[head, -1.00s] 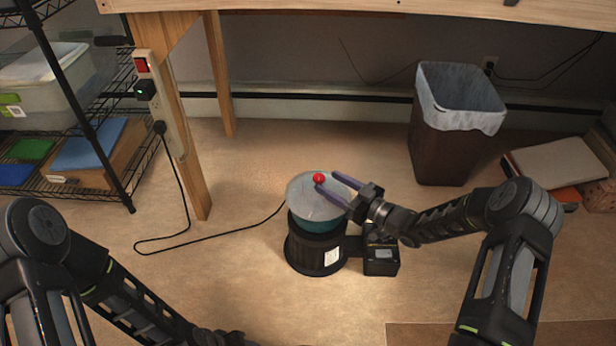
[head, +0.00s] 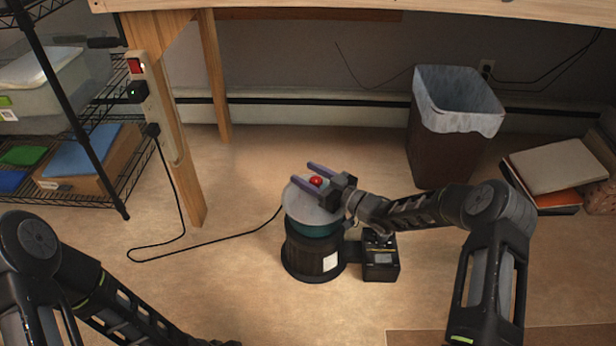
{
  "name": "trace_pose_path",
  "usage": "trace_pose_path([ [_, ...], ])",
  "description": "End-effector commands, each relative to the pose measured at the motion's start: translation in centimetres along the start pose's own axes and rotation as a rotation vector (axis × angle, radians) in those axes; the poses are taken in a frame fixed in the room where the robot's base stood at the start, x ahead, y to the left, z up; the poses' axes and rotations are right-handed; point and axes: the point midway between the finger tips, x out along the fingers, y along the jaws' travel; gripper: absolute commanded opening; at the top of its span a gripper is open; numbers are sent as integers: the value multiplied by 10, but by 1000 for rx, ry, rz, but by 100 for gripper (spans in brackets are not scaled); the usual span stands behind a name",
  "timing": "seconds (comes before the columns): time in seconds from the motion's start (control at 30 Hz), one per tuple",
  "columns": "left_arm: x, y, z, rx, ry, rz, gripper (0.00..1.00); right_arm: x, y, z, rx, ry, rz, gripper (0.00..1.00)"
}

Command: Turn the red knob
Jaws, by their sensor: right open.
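The red knob (head: 316,181) is a small round cap on top of the grey lid (head: 303,204) of a dark round device (head: 312,258) standing on the floor. My right gripper (head: 304,176) comes in from the right over the lid. It is open, with its two purple fingers on either side of the red knob. I cannot tell whether the fingers touch the knob. My left arm (head: 120,308) is at the lower left, and its gripper is not in view.
A black box (head: 379,258) is joined to the device's right side. A black cord (head: 215,238) runs left to a power strip on a wooden table leg (head: 183,170). A bin (head: 450,145) stands behind right, with books (head: 553,165) beyond. The floor at front is clear.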

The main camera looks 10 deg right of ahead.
Motion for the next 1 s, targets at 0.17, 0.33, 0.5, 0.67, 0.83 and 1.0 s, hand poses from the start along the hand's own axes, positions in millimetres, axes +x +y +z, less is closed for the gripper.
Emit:
trace_pose_path([
  [0.17, 0, 0, 0, 0, 0, 0, 53, 0, 0, 0, 0, 0, 0, 48],
  [0.33, 0, 0, 0, 0, 0, 0, 53, 0, 0, 0, 0, 0, 0, 34],
  [0.5, 0, 0, 0, 0, 0, 0, 53, 0, 0, 0, 0, 0, 0, 20],
  [0.67, 0, 0, 0, 0, 0, 0, 53, 0, 0, 0, 0, 0, 0, 7],
  [0.83, 0, 0, 0, 0, 0, 0, 53, 0, 0, 0, 0, 0, -1, 0],
  [1.0, 0, 0, 0, 0, 0, 0, 53, 0, 0, 0, 1, 0, 2, 0],
])
